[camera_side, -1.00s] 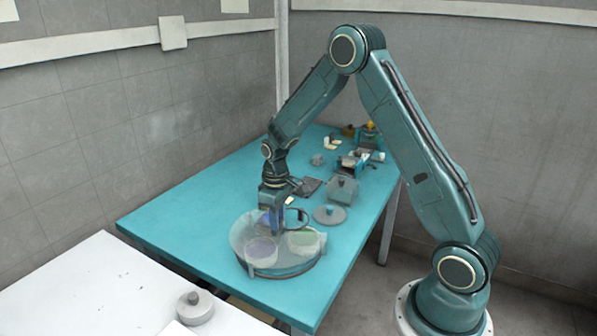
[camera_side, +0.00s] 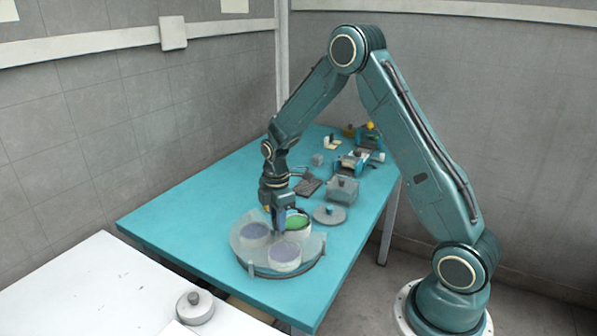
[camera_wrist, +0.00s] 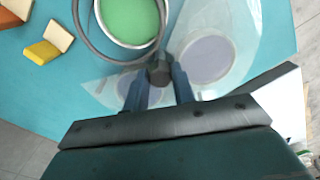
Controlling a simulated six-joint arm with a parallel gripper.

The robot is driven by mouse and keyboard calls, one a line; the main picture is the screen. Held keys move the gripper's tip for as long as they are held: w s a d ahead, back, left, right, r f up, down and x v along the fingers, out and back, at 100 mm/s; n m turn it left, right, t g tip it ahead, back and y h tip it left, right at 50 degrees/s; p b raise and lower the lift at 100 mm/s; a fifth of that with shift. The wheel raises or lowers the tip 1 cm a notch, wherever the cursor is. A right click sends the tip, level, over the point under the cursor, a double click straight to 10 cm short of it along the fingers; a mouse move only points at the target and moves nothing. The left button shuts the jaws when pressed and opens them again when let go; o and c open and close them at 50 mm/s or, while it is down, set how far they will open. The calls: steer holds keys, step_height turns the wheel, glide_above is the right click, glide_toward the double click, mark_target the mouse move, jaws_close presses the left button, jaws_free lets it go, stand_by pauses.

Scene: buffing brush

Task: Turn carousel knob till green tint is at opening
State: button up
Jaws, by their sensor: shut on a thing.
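The carousel (camera_side: 245,262) is a round turntable under a clear cover, near the front of the teal table. My gripper (camera_side: 279,232) points down at its middle and is shut on the dark knob (camera_wrist: 159,72). The green tint (camera_wrist: 130,18) shows bright and unveiled inside the dark ring of the opening; its dish sits toward the ring's right side in the wrist view. The green also shows at the carousel's back right in the side view (camera_side: 297,222). Two purple tints (camera_side: 285,253) (camera_side: 255,231) lie under the clear cover, looking hazy.
A grey round lid with a knob (camera_side: 329,214) and a grey lidded box (camera_side: 342,189) stand behind the carousel. Yellow and cream blocks (camera_wrist: 42,52) lie near the opening. A white table (camera_side: 100,285) at front left holds a grey knobbed disc (camera_side: 195,307).

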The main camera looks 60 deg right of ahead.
steer(key=shift+n, duration=1.4)
steer(key=o, duration=1)
steer(key=shift+r, duration=0.1)
step_height(320, 180, up, 14)
